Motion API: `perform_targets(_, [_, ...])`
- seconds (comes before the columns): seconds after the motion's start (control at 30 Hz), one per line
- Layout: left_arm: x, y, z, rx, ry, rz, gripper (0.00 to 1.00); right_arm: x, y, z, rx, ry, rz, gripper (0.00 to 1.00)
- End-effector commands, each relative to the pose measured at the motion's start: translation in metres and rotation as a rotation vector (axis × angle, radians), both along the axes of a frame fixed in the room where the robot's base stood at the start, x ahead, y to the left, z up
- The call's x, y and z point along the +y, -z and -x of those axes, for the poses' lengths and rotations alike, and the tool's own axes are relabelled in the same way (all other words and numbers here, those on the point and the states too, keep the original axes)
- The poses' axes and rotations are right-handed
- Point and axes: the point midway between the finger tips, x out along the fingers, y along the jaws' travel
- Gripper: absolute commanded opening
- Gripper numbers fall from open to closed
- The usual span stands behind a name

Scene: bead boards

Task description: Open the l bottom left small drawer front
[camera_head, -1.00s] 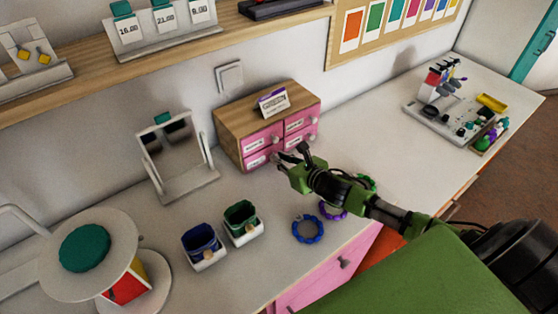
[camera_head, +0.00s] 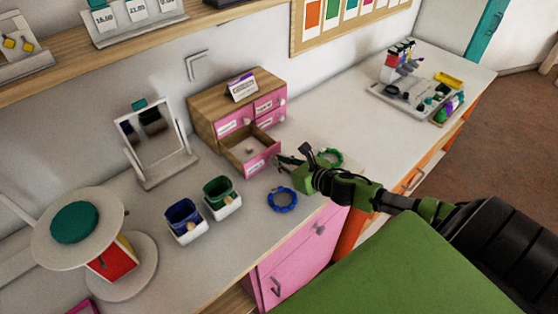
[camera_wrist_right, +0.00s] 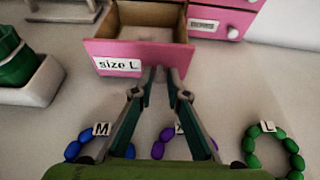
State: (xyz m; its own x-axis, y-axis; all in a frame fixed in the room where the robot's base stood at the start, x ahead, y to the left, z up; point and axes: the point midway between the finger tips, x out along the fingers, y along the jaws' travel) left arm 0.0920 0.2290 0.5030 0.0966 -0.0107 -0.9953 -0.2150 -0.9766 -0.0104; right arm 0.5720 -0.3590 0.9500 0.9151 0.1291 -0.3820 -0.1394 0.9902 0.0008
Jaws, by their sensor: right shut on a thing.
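The small wooden drawer box (camera_head: 212,106) with pink fronts stands on the counter against the wall. Its bottom left drawer (camera_head: 256,166) is pulled out, and its inside shows. In the right wrist view the pink drawer front (camera_wrist_right: 112,51) carries a "size L" label (camera_wrist_right: 119,65). My right gripper (camera_head: 284,162) is at this front; in the wrist view its fingertips (camera_wrist_right: 164,76) are close together at the front's middle and hide the knob they are shut on. The other drawers are shut. My left gripper is not in view.
Bead bracelets lie on the counter near my right gripper: a blue one (camera_head: 282,199), a green one (camera_head: 330,157) and a purple one (camera_wrist_right: 184,146). A blue cup (camera_head: 184,216) and a green cup (camera_head: 219,191) stand left of them. A mirror (camera_head: 160,170) stands behind the cups.

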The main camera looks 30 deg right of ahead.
Motion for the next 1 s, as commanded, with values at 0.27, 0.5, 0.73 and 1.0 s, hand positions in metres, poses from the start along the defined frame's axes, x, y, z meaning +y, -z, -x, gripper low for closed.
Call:
perform_targets(0.27, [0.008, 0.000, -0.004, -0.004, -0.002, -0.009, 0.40, 0.000, 0.001, 0.000, 0.002, 0.001, 0.001, 0.31])
perform_targets(0.5, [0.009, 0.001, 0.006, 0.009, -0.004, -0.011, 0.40, 0.000, 0.001, 0.001, 0.001, 0.001, 0.001, 0.31])
perform_targets(0.73, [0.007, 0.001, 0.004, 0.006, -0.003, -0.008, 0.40, -0.003, -0.005, 0.018, 0.003, 0.000, 0.001, 0.31])
perform_targets(1.0, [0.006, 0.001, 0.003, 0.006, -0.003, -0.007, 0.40, -0.008, -0.020, 0.056, 0.005, 0.001, 0.001, 0.31])
